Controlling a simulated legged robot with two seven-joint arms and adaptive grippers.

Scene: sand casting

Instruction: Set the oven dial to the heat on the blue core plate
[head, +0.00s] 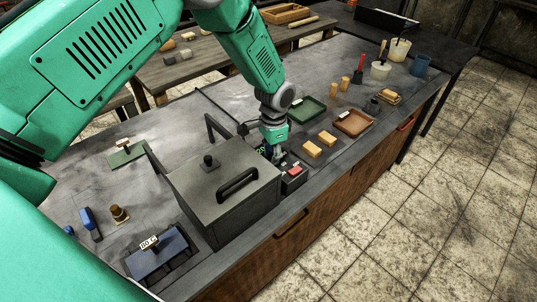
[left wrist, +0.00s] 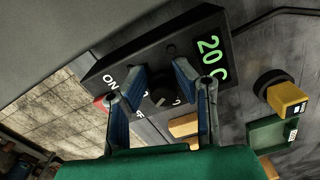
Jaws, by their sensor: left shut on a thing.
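The blue core plate (head: 160,258) lies at the bottom left of the head view, with a white label (head: 149,242) that appears to read 80 C. The grey oven (head: 222,185) stands right of it with its lid on. The black control box (left wrist: 125,66) beside the oven shows 20 C in green on its display (left wrist: 209,58). My left gripper (left wrist: 160,92) is shut on the dark dial (left wrist: 163,88), a blue finger on each side. In the head view the left gripper (head: 275,151) hides the dial. My right gripper is not in view.
A red button (head: 295,171) sits on the control box near the gripper. Yellow blocks (head: 313,149), a green tray (head: 306,110) and a brown tray (head: 354,122) lie to the right. A green plate (head: 126,155) lies behind the oven. The bench's front edge is close to the oven.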

